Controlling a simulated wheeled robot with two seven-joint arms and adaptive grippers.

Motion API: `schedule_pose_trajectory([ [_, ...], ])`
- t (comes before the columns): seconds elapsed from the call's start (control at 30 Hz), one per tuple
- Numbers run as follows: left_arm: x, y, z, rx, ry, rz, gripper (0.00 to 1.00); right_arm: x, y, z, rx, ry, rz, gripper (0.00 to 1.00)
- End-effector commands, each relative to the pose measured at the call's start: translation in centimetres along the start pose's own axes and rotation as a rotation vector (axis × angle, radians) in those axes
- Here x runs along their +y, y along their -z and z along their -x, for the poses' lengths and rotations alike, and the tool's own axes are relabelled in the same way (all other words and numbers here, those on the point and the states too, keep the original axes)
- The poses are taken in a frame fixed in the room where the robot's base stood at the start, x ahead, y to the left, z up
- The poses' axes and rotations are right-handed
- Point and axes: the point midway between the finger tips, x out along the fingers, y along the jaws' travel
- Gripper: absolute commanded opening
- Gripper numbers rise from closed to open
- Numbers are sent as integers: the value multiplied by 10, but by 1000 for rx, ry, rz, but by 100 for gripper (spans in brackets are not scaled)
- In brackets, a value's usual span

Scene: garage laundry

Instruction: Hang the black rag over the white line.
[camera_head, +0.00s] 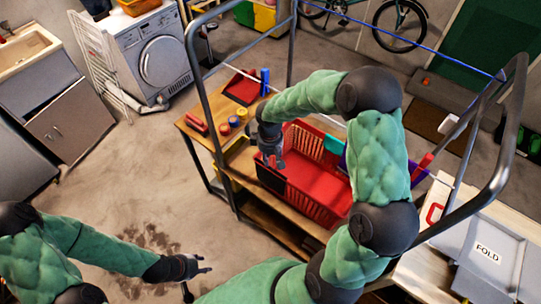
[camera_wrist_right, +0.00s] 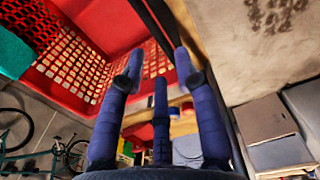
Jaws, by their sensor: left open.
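A black rag (camera_head: 270,178) shows as a dark patch at the left end of the red basket (camera_head: 322,208), just below my right gripper. My right gripper (camera_head: 271,158) points down there, and its fingers (camera_wrist_right: 158,68) stand apart in the right wrist view with nothing visibly pinched between them. A dark strip lies beyond the fingertips in that view; I cannot tell if it is the rag. A thin pale line (camera_head: 438,179) shows right of my right arm; much of it is hidden. My left gripper (camera_head: 200,268) is open and empty, low over the floor.
A dark metal frame (camera_head: 206,105) rises around the wooden bench, with a blue line (camera_head: 400,42) strung across its far side. Tape rolls (camera_head: 234,121) and a red dustpan (camera_head: 242,88) lie left of the basket. Grey bins (camera_head: 490,250) stand at right. Floor at left is clear.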

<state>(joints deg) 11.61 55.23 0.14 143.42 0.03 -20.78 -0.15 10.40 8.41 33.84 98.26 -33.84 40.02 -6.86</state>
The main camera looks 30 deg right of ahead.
Motion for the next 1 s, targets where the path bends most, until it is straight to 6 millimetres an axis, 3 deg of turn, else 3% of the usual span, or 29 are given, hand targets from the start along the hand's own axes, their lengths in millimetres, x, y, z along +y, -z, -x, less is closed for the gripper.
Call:
schedule_pose_trajectory([
  [0.83, -21, 2, -59, 0, 0, 0, 42, -4, -3, -89, -8, 8, 4, 32],
  [1.0, -21, 2, -60, 0, 0, 0, 42, -5, -3, -91, -10, 10, 5, 43],
])
